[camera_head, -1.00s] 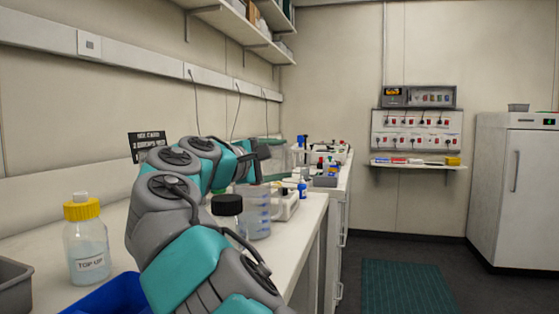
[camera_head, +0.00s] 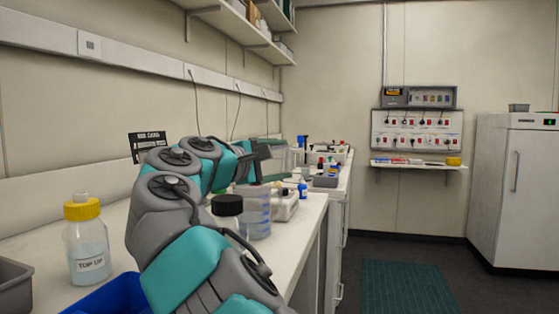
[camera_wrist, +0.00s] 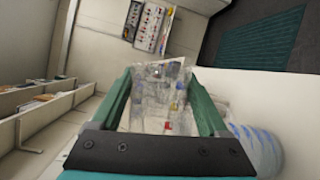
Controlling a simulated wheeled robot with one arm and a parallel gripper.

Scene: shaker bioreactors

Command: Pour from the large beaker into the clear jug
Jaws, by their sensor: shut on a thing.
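The clear jug (camera_head: 258,212) with blue markings stands upright on the bench, partly behind my arm and a black-capped bottle. In the wrist view the jug (camera_wrist: 260,148) shows at the lower right, close beside the right finger. My gripper (camera_wrist: 170,78) is shut on a large transparent beaker (camera_wrist: 160,105) between its teal fingers. In the head view my gripper (camera_head: 255,160) is above the jug, and the beaker (camera_head: 277,158) shows only faintly behind it. The wrist view is strongly rolled, so the beaker is tilted. I cannot make out any liquid stream.
A black-capped bottle (camera_head: 228,210) stands just in front of the jug. A yellow-capped TOP UP bottle (camera_head: 87,245) and a blue tray (camera_head: 110,295) are at the near left. A white device (camera_head: 285,207) sits behind the jug. Shelves (camera_head: 225,15) hang above.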

